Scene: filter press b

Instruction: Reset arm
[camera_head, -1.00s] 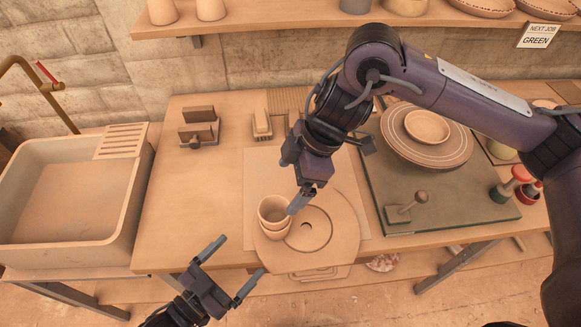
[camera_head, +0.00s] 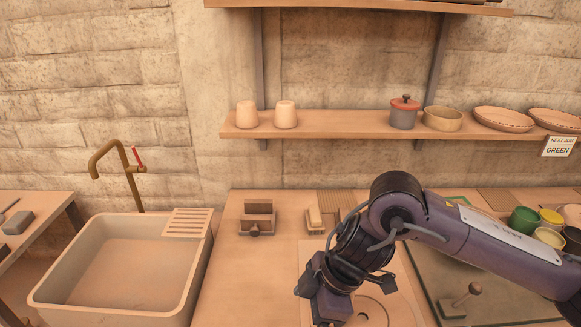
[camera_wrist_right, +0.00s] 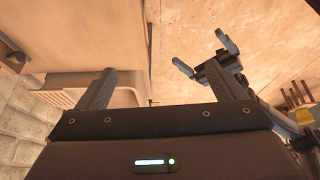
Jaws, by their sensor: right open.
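My right arm reaches in from the right in the head view, over the workbench. My right gripper (camera_wrist_right: 165,88) shows in the right wrist view with its two fingers wide apart and nothing between them. In the head view its fingertips fall below the bottom edge. My left gripper (camera_wrist_right: 205,57) shows in the right wrist view, beyond the right gripper's fingers. Its fingers are spread and look empty. It is outside the head view. A round board (camera_head: 370,313) with a centre hole is partly visible beside my right gripper.
A sink (camera_head: 120,265) with a brass tap (camera_head: 127,170) is at left. Wooden blocks (camera_head: 257,217) stand at the bench's back. A wall shelf (camera_head: 340,128) holds cups, a lidded pot (camera_head: 404,112) and bowls. Paint pots (camera_head: 524,221) stand at right. The bench's left part is clear.

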